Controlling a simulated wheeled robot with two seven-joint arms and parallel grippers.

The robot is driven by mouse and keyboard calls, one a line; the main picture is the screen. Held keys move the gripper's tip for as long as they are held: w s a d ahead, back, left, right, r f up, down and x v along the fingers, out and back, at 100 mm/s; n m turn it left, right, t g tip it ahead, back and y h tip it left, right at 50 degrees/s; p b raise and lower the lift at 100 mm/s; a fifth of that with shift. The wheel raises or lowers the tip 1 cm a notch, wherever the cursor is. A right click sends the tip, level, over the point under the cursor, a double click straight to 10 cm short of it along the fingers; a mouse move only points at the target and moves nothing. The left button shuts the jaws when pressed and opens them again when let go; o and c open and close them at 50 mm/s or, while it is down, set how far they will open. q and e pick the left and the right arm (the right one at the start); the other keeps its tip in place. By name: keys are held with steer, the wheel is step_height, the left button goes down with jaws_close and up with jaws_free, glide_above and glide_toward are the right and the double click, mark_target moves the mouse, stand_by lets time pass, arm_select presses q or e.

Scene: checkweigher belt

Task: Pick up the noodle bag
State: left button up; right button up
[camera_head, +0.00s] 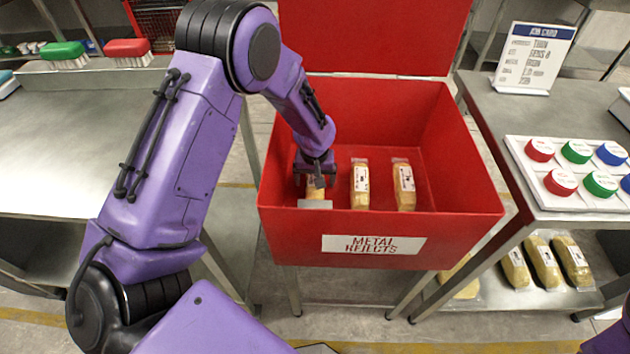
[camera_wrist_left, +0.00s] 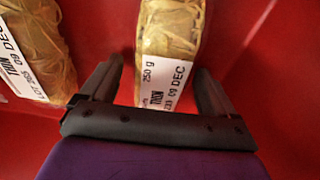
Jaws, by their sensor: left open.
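Three noodle bags stand in a row in the red metal rejects bin (camera_head: 278,212). The leftmost noodle bag (camera_head: 315,193) is partly hidden under my left gripper (camera_head: 317,181). The middle noodle bag (camera_head: 360,187) and the right noodle bag (camera_head: 404,186) are in plain sight. In the left wrist view, my left gripper (camera_wrist_left: 158,72) is open, with the white-labelled end of a noodle bag (camera_wrist_left: 170,35) between its fingers. Gaps show on both sides of that bag. Another noodle bag (camera_wrist_left: 38,45) lies to the left there. My right gripper is out of view.
A steel table at right holds a job card (camera_head: 535,57) and a board of coloured caps (camera_head: 575,170). More bags (camera_head: 545,262) lie on its lower shelf. A steel table (camera_head: 60,150) stands at left.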

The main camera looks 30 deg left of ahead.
arm_select(q)
steer(key=c, duration=1.3)
steer(key=shift+r, duration=0.1)
